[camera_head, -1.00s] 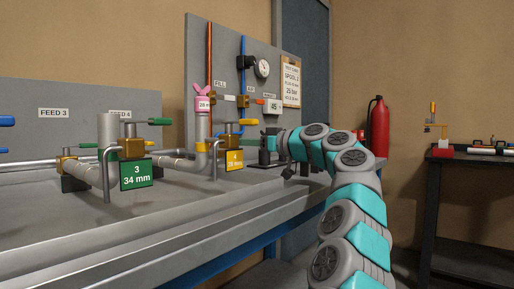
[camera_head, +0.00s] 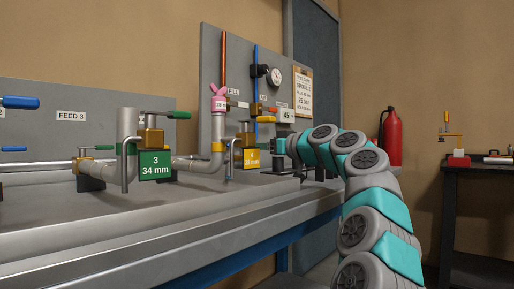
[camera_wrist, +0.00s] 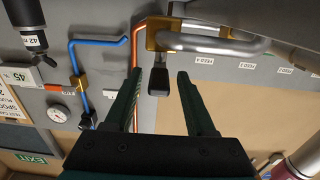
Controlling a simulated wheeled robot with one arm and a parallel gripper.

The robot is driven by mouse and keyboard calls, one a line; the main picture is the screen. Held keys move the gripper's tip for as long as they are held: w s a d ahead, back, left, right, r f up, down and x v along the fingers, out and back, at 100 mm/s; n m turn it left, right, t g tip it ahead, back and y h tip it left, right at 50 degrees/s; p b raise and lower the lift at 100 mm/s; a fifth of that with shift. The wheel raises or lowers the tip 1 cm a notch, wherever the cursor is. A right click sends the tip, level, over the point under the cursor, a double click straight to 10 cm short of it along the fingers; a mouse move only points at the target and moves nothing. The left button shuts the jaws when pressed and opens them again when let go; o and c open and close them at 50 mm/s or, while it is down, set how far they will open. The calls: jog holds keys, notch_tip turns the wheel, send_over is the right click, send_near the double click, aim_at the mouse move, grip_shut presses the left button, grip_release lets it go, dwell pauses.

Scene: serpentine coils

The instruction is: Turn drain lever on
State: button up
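No label reading "drain" is legible, so I cannot confirm which lever is the drain lever. In the wrist view a black-ended handle (camera_wrist: 158,81) hangs below a brass valve block (camera_wrist: 164,38) on a grey pipe. It appears between the fingertips of my gripper (camera_wrist: 160,77), which are apart; I see no contact. In the head view my gripper (camera_head: 276,145) is at the right end of the pipe run, just right of the yellow tag 4 (camera_head: 251,158). Its fingers are too small to make out there.
A brass valve with a green lever (camera_head: 156,115) stands above the green tag 3 (camera_head: 155,164). A blue lever (camera_head: 20,102) is at far left. A gauge (camera_head: 273,76) and copper and blue pipes are on the back panel (camera_head: 210,50). A red extinguisher (camera_head: 391,138) stands right.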

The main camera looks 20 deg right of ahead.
jog(key=v, duration=0.7)
jog(key=shift+s+d, duration=0.25)
jog(key=shift+s, duration=0.05)
dwell(0.7)
